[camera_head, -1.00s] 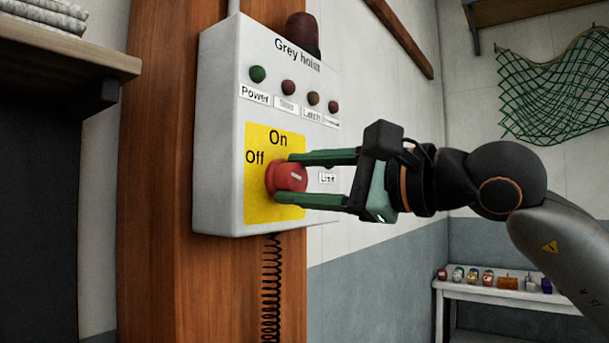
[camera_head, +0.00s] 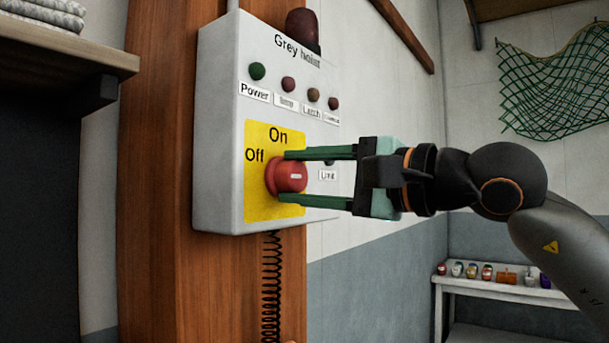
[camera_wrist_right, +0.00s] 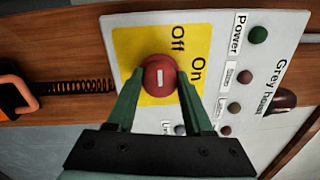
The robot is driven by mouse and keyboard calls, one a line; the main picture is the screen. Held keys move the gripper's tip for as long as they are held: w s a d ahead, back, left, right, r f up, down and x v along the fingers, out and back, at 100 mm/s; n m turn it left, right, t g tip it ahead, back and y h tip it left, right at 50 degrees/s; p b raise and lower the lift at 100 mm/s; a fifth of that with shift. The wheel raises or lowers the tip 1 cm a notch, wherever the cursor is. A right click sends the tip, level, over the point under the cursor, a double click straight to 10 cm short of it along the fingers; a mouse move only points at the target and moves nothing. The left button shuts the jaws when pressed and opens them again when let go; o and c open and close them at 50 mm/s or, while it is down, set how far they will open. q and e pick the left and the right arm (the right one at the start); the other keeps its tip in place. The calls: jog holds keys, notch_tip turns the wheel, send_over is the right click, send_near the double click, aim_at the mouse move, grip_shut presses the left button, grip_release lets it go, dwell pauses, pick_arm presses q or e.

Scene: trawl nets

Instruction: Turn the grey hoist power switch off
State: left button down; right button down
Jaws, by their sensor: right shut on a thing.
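The grey hoist box (camera_head: 220,130) is on a wooden post and carries a yellow plate (camera_head: 258,200) marked On at the top and Off at the left. The red round switch knob (camera_head: 291,176) sits on this plate. Its white mark lies about level, in line with the Off side. My right gripper (camera_head: 284,177) is shut on the knob, one green finger above and one below. The wrist view shows the knob (camera_wrist_right: 159,77) between both fingertips (camera_wrist_right: 159,90). My left gripper is not in view.
A green Power lamp (camera_head: 257,71) and several dark red or brown lamps line the box above the plate. A coiled cord (camera_head: 271,290) hangs below. A shelf (camera_head: 60,50) juts out at left. A white bench (camera_head: 500,294) with small items stands at the right back.

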jog(key=shift+d+r, duration=0.1)
jog(key=shift+r, duration=0.15)
jog(key=c, duration=0.6)
grip_release()
jog(key=shift+w, duration=0.1)
jog(key=shift+o, duration=1.4)
jog(key=shift+f, duration=0.1)
jog(key=shift+o, duration=0.2)
jog(key=shift+w+a+f, duration=0.15)
jog(key=shift+a, duration=0.15)
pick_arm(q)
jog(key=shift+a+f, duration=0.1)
pick_arm(e)
jog(key=shift+d, duration=0.1)
pick_arm(q)
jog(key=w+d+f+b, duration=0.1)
jog(key=b, duration=0.2)
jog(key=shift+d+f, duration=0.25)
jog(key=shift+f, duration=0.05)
pick_arm(e)
jog(key=v, duration=1.2)
jog(key=shift+d, duration=0.15)
